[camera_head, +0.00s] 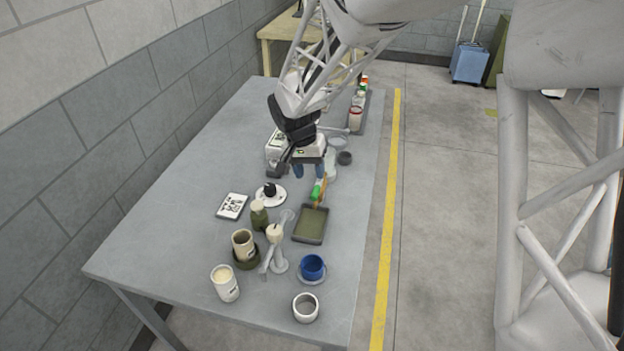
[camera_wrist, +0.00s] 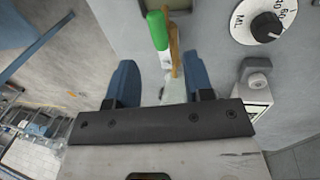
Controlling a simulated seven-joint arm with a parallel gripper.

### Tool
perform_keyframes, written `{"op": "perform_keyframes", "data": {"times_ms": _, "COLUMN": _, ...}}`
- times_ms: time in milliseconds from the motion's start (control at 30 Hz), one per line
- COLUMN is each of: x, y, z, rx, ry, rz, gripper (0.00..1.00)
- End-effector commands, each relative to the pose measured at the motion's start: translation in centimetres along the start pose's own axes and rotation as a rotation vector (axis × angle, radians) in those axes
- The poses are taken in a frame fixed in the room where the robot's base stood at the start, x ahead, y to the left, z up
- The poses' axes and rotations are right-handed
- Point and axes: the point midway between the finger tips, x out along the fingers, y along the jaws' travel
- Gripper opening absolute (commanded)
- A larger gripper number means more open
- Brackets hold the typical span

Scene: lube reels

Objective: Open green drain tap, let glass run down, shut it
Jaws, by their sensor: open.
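The green drain tap (camera_head: 317,191) shows as a small green handle beside an amber-brown upright piece, close to the far edge of a dark shallow tray (camera_head: 296,238). In the wrist view the green handle (camera_wrist: 157,30) lies just beyond and between my fingertips, with the amber piece (camera_wrist: 174,48) along its right side. I cannot tell whether the amber piece is the glass, nor the tap's setting. My gripper (camera_head: 309,171) is open, pointing down just behind the tap. Its two blue fingers (camera_wrist: 163,72) stand wide apart, with nothing gripped.
A black dial knob on a white disc (camera_head: 280,197) and a printed card (camera_head: 232,206) lie left of the tap. The left of the table is clear.

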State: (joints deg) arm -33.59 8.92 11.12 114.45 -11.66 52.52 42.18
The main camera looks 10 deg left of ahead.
Motion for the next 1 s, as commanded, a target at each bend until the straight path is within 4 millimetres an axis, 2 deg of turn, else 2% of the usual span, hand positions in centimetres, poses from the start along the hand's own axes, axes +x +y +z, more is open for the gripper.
{"op": "perform_keyframes", "data": {"times_ms": 200, "x": -1.6, "y": 0.0, "z": 0.0, "rx": 0.0, "ry": 0.002, "rz": -0.001, "gripper": 0.47}}
{"op": "perform_keyframes", "data": {"times_ms": 767, "x": -1.7, "y": 0.1, "z": 0.0, "rx": 0.0, "ry": 0.001, "rz": -0.001, "gripper": 0.47}}
{"op": "perform_keyframes", "data": {"times_ms": 867, "x": -1.9, "y": 0.6, "z": 0.1, "rx": 0.001, "ry": 0.002, "rz": -0.004, "gripper": 0.47}}
{"op": "perform_keyframes", "data": {"times_ms": 1000, "x": -2.6, "y": 2.3, "z": 0.3, "rx": 0.002, "ry": 0.004, "rz": -0.012, "gripper": 0.47}}
